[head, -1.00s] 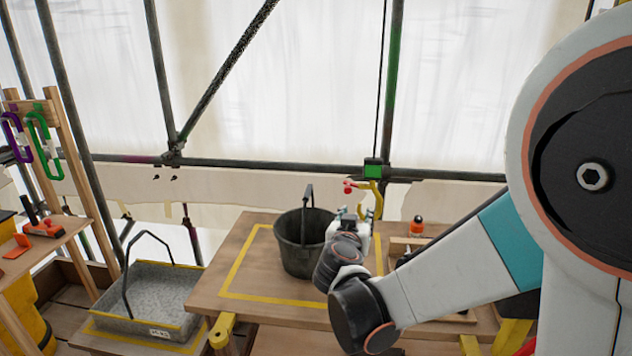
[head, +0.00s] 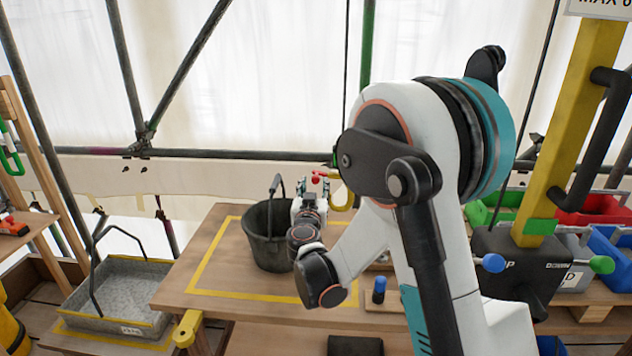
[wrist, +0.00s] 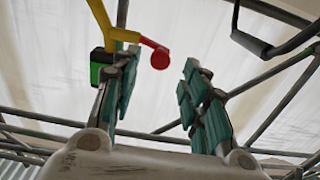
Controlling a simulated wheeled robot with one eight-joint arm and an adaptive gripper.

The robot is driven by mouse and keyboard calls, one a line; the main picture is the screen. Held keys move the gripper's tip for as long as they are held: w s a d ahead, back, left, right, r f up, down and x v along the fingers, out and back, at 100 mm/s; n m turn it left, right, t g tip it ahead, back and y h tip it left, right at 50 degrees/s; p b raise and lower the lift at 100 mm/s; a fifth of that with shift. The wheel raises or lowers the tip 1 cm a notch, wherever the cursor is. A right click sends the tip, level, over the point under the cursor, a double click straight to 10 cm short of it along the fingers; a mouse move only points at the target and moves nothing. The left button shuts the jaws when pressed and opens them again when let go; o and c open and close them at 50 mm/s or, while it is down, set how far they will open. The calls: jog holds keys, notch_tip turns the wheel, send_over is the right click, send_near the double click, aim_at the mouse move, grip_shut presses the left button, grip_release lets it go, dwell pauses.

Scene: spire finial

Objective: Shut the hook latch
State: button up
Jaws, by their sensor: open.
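The hook latch (head: 343,196) is a yellow curved piece with a red knob (head: 317,177), in front of the back rail beyond the bench. In the wrist view, the yellow latch (wrist: 102,22) comes in from the upper left beside a green block. Its red knob (wrist: 160,59) lies between my two fingertips in the picture; I cannot tell how far ahead it is. My gripper (wrist: 157,76) is open, with teal-padded fingers apart and no visible contact with the knob. In the head view my gripper (head: 311,184) is small, beside the bucket, and my arm partly hides the latch area.
A black bucket (head: 262,240) with a raised handle stands left of my gripper on the wooden bench (head: 205,262). Its handle (wrist: 262,48) seems to show at the wrist view's upper right. A grey tray (head: 112,297) is left; coloured bins and a yellow post (head: 575,125) are right.

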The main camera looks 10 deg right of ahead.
aim_at(315, 180)
jog(key=x, duration=0.6)
jog(key=shift+b, duration=0.4)
grip_shut()
